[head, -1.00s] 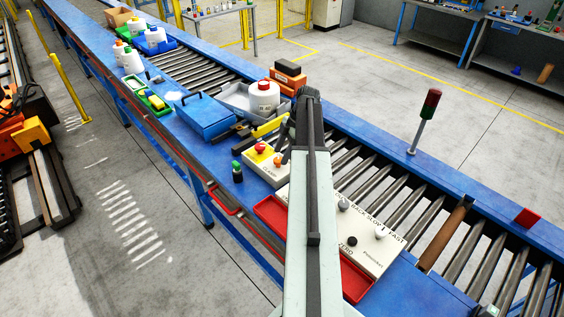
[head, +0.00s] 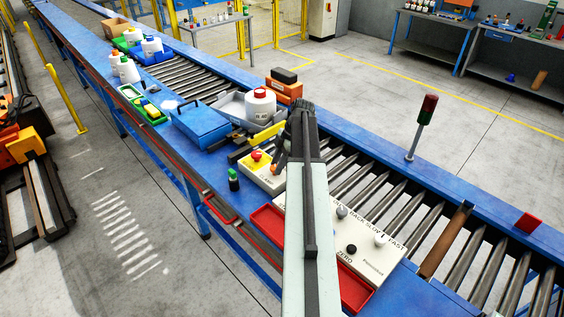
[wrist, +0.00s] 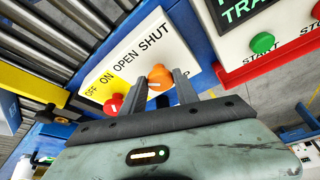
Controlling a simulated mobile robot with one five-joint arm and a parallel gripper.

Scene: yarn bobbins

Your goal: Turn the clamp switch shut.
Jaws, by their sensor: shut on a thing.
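The clamp switch is an orange knob (wrist: 160,77) with a pale mark, on a white panel (wrist: 170,42) lettered OFF, ON, OPEN and SHUT. It sits below the words OPEN and SHUT in the wrist view. My gripper (wrist: 160,84) has one finger on each side of the knob and is shut on it. The fingers hide part of the lettering under the knob. In the head view the orange knob (head: 274,169) shows just left of my gripper. Which word the knob points to is hard to tell.
A red knob (wrist: 116,102) on a yellow field is close beside my left finger. A green START button (wrist: 262,43) is on another panel to the right. In the head view, a small dark bottle (head: 233,181) and a blue box (head: 202,120) stand left of the panel.

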